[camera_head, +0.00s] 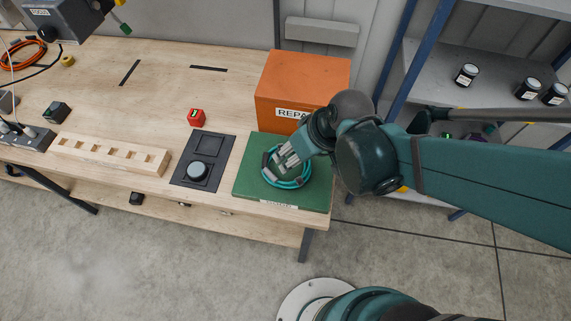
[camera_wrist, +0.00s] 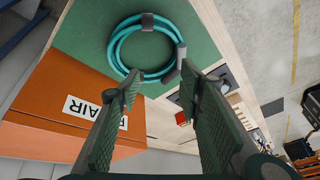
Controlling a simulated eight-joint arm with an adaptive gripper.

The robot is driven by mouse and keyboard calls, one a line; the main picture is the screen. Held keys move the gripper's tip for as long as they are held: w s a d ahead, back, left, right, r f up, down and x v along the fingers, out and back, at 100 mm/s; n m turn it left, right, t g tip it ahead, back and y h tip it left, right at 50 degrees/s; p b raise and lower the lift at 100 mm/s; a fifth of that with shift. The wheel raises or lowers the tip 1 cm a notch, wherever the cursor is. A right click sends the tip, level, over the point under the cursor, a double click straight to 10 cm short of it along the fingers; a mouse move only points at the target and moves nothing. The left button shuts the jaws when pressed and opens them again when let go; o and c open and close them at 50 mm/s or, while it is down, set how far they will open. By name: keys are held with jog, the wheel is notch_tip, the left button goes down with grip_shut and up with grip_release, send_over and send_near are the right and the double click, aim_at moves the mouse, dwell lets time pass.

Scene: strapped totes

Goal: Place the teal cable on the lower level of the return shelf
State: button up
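The teal cable (camera_head: 287,186) lies coiled on a green mat (camera_head: 248,185) at the right end of the workbench. In the wrist view the cable (camera_wrist: 117,48) shows grey bands and a grey end piece. My gripper (camera_head: 284,160) is over the coil in the head view and hides part of it. In the wrist view my gripper (camera_wrist: 160,84) is open, with its two fingers spread apart and the near edge of the coil at the fingertips. Whether they touch the cable I cannot tell. A blue-posted shelf (camera_head: 430,75) stands at the right; my arm covers much of its lower level.
An orange box (camera_head: 285,75) labelled REPAIR stands just behind the mat, close to my gripper.

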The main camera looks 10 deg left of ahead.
aim_at(271, 172)
jog(key=shift+n+g, duration=0.4)
jog(key=shift+n, duration=0.1)
jog(key=a, duration=0.1)
jog(key=s+a+f, duration=0.1)
jog(key=s+a, duration=0.1)
jog(key=shift+f, duration=0.4)
jog(key=shift+a+f, duration=0.1)
jog(key=shift+x, duration=1.2)
jog(key=shift+f, duration=0.2)
jog(key=shift+b+x, duration=0.5)
jog(key=shift+x, duration=1.9)
